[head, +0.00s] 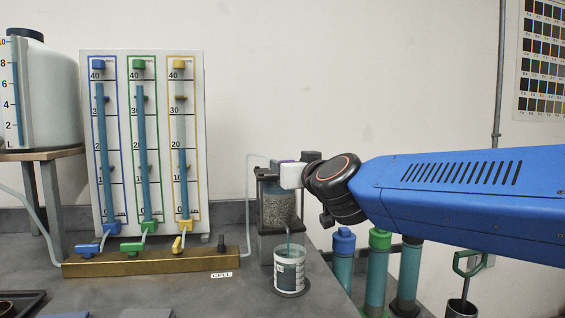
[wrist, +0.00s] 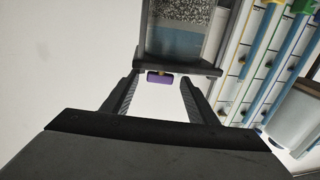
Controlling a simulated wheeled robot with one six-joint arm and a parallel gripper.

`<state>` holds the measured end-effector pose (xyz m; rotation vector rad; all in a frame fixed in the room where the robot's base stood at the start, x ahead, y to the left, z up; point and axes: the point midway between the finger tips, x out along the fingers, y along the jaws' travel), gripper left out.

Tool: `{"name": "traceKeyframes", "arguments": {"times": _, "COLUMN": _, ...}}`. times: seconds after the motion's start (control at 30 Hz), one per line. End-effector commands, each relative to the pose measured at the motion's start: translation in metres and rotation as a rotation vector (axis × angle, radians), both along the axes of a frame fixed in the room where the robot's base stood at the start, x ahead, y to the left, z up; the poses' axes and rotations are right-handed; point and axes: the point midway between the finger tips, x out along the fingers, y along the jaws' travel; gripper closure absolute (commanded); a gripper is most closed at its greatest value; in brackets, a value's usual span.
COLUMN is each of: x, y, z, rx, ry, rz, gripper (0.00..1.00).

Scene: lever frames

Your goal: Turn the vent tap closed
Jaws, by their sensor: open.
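A small purple tap (wrist: 159,79), which looks like the vent tap, sticks out from the dark end cap of a clear cell (wrist: 180,30) in the wrist view. That view shows the cell upside down. My gripper (wrist: 159,88) is open, with one dark finger on each side of the tap and visible gaps between. In the head view the cell (head: 279,208) holds grey grains, and my gripper is at its top.
A beaker (head: 289,270) stands under the cell. A panel with three level tubes (head: 158,215) and a brass manifold (head: 150,262) stand to the left. A white tank (head: 50,95) is at far left. Capped cylinders (head: 376,270) stand below my arm.

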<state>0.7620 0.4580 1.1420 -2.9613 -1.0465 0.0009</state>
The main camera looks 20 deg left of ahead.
Motion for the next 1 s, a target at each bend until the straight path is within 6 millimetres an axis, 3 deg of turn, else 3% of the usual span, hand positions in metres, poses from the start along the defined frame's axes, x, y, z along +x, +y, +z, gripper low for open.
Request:
{"name": "traceKeyframes", "arguments": {"times": 0.4, "x": 0.045, "y": 0.036, "z": 0.0, "rx": -0.002, "ry": -0.001, "rz": -0.001, "gripper": 0.47}}
{"name": "traceKeyframes", "arguments": {"times": 0.9, "x": 0.054, "y": 0.043, "z": 0.0, "rx": -0.001, "ry": -0.001, "rz": 0.0, "gripper": 0.47}}
{"name": "traceKeyframes", "arguments": {"times": 1.0, "x": 0.054, "y": 0.043, "z": 0.0, "rx": -0.001, "ry": -0.001, "rz": 0.0, "gripper": 0.71}}
